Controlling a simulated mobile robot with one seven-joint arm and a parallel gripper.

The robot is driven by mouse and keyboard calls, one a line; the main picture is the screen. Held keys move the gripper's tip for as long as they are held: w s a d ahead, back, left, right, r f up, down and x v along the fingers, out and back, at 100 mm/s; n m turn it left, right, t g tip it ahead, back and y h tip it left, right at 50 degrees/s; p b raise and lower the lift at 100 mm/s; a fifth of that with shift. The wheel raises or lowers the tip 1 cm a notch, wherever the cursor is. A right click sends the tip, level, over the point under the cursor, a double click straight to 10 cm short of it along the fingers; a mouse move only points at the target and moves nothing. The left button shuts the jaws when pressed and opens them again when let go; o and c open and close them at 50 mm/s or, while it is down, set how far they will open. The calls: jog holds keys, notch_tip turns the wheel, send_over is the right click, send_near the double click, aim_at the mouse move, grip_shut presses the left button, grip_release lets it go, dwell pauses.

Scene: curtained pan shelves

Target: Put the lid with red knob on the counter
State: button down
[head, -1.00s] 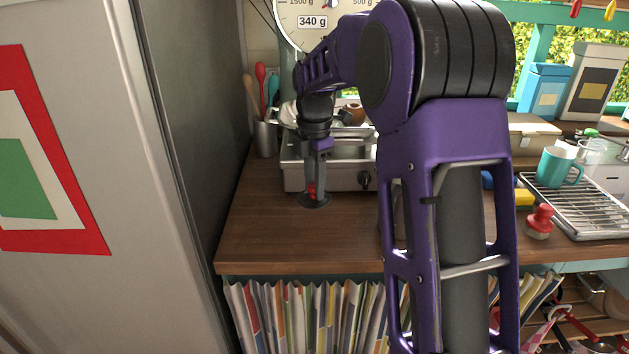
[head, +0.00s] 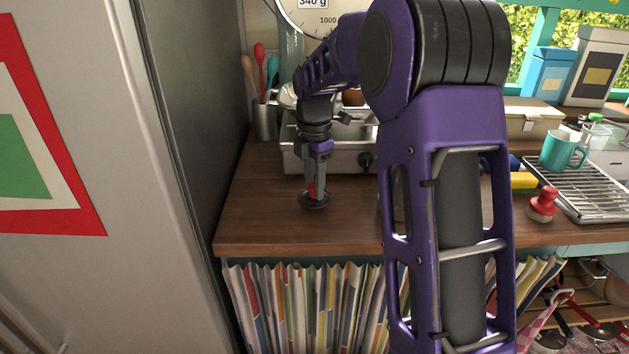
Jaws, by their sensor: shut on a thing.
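The lid with red knob (head: 314,203) is a small dark round lid, seen in the head view over the left part of the wooden counter (head: 262,225). My gripper (head: 313,188) points straight down and is shut on its red knob. The lid is level and very low over the counter top; I cannot tell whether it touches the wood. The fingers hide most of the knob.
A metal appliance (head: 345,158) stands just behind the lid, with a utensil holder (head: 264,122) left of it. A red-knobbed stamp-like object (head: 543,204), a wire rack (head: 590,186) and a teal mug (head: 562,150) are at right. A tall fridge (head: 90,150) borders the left. Bare counter lies in front.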

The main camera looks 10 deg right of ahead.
jog(key=shift+f, duration=0.1)
jog(key=shift+f+b, duration=0.3)
jog(key=shift+f, duration=0.35)
jog(key=shift+f, duration=0.25)
dwell(0.4)
jog(key=shift+c, duration=2.4)
grip_release()
jog(key=c, duration=0.4)
jog(key=shift+r, duration=0.1)
